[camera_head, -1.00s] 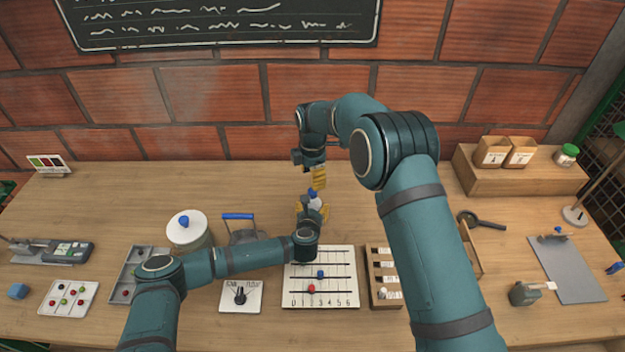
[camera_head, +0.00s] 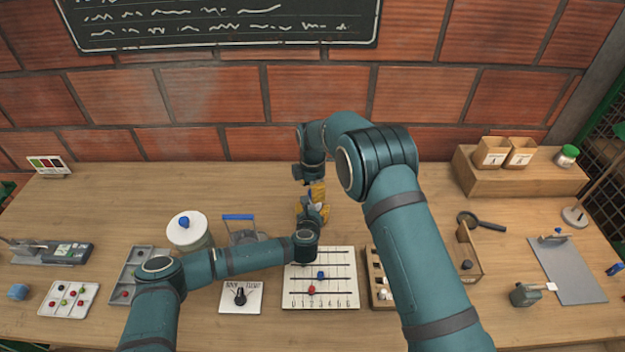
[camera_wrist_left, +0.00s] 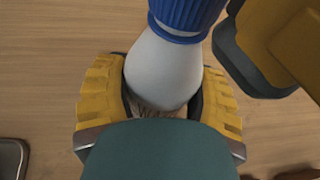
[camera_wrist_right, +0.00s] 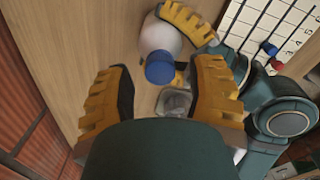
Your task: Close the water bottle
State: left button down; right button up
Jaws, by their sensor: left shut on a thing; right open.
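The water bottle is white with a ribbed blue cap; in the left wrist view its body (camera_wrist_left: 160,70) is between the yellow fingers of my left gripper (camera_wrist_left: 160,105), which is shut on it. The blue cap (camera_wrist_left: 187,14) sits at the bottle's top. In the right wrist view the cap (camera_wrist_right: 160,67) lies just beyond the fingertips of my right gripper (camera_wrist_right: 158,75), which is open and empty. In the head view my right gripper (camera_head: 317,192) is right above the left gripper (camera_head: 312,213), and the bottle is mostly hidden behind them.
A white pot (camera_head: 188,238) with a blue knob stands left of the arms. A numbered board (camera_head: 335,290) with red and blue beads lies in front. A wooden rack (camera_head: 383,300) is under my right arm. The table behind the grippers is clear.

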jog(key=shift+f, duration=0.55)
grip_shut()
jog(key=shift+c, duration=0.4)
grip_release()
jog(key=shift+r, duration=2.3)
